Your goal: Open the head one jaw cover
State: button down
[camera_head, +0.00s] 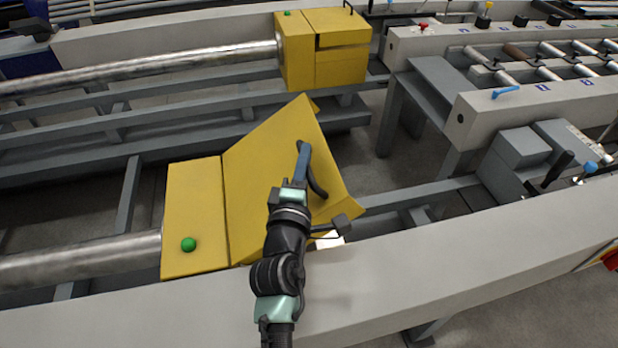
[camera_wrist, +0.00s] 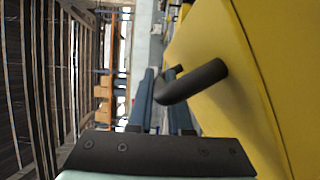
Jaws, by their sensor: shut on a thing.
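The near yellow head has a jaw cover (camera_head: 265,170) that is tilted up, partly raised from the yellow body (camera_head: 192,215) at its left. A dark curved handle (camera_head: 320,186) sticks out of the cover's face; it also shows in the wrist view (camera_wrist: 198,80). My gripper (camera_head: 303,160) is at this handle, with its blue-grey fingers shut on it. In the wrist view the handle bends in between the fingers (camera_wrist: 158,105), and the yellow cover (camera_wrist: 245,95) fills the right side. The jaws under the cover are mostly hidden by my arm.
A second yellow head (camera_head: 340,60) stands at the back, its cover looking down. A long grey beam (camera_head: 450,270) runs along the front. At right is a roller table (camera_head: 540,100) with a blue lever (camera_head: 505,91) and a grey box with levers (camera_head: 520,150).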

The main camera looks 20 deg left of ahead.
jog(key=s+a+r+n+t+y+b, duration=0.1)
jog(key=s+a+r+n+y+b, duration=0.2)
jog(key=s+a+n, duration=0.4)
jog(key=s+a+r+n+t+y+b, duration=0.1)
jog(key=s+a+r+n+y+b, duration=0.2)
jog(key=s+a+n, duration=0.4)
jog(key=shift+s+a+n+t+b, duration=0.35)
jog(key=shift+a+n+b, duration=0.6)
jog(key=shift+a, duration=2.85)
jog(key=c, duration=0.8)
grip_release()
jog(key=shift+c, duration=0.2)
jog(key=shift+d+f, duration=0.1)
jog(key=shift+f, duration=0.05)
